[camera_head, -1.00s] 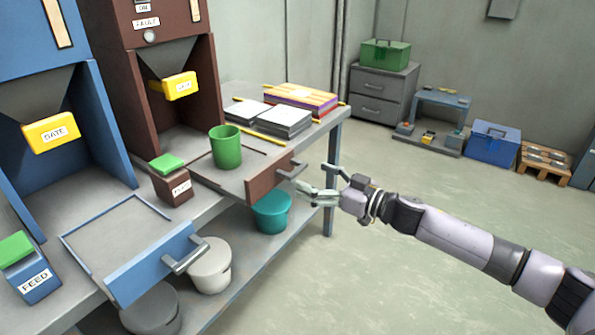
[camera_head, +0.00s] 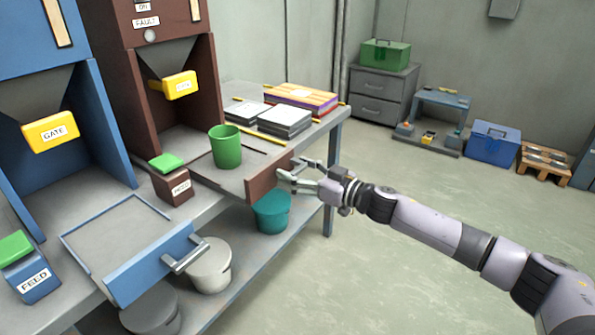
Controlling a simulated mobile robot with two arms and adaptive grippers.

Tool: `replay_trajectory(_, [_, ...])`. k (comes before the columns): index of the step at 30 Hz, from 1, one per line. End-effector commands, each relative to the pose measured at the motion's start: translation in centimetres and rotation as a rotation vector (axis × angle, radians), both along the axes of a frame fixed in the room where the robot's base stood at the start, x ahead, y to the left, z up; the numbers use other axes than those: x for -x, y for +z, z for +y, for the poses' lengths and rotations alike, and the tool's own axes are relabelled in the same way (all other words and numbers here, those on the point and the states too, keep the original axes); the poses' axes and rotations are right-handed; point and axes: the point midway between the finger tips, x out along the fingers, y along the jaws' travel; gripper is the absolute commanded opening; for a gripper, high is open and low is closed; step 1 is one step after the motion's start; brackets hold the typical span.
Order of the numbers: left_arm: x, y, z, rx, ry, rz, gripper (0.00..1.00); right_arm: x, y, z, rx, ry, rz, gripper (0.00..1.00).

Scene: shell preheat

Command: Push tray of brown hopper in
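The brown hopper's tray (camera_head: 228,181) is pulled out toward the table's front edge, with a green cup (camera_head: 225,146) standing on it. Its brown front panel (camera_head: 268,178) faces right, and its handle is mostly hidden by my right gripper. My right gripper (camera_head: 294,169) is at the handle, fingers spread apart. I cannot tell whether it touches the handle. The brown hopper (camera_head: 187,98) stands behind the tray with a yellow gate (camera_head: 181,86). My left gripper is not in view.
A blue hopper's tray (camera_head: 150,268) is also out at the left. A brown feed button box (camera_head: 171,180) sits beside the brown tray. Papers and books (camera_head: 300,98) lie at the table's back. A teal bucket (camera_head: 272,212) is on the shelf below.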

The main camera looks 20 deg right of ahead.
Motion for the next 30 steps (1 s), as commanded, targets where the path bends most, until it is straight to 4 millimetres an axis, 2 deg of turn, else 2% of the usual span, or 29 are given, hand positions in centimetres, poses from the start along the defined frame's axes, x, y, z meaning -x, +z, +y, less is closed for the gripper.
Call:
replay_trajectory(2, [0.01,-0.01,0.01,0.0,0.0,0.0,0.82,0.02,-0.01,-0.01,0.0,0.0,0.0,0.59])
replay_trajectory(23, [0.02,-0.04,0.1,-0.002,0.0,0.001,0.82,0.01,-0.02,-0.03,0.0,0.0,0.0,0.12])
replay_trajectory(30, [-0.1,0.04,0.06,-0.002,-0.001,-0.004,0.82,-0.17,0.09,0.13,-0.001,0.0,0.001,0.12])
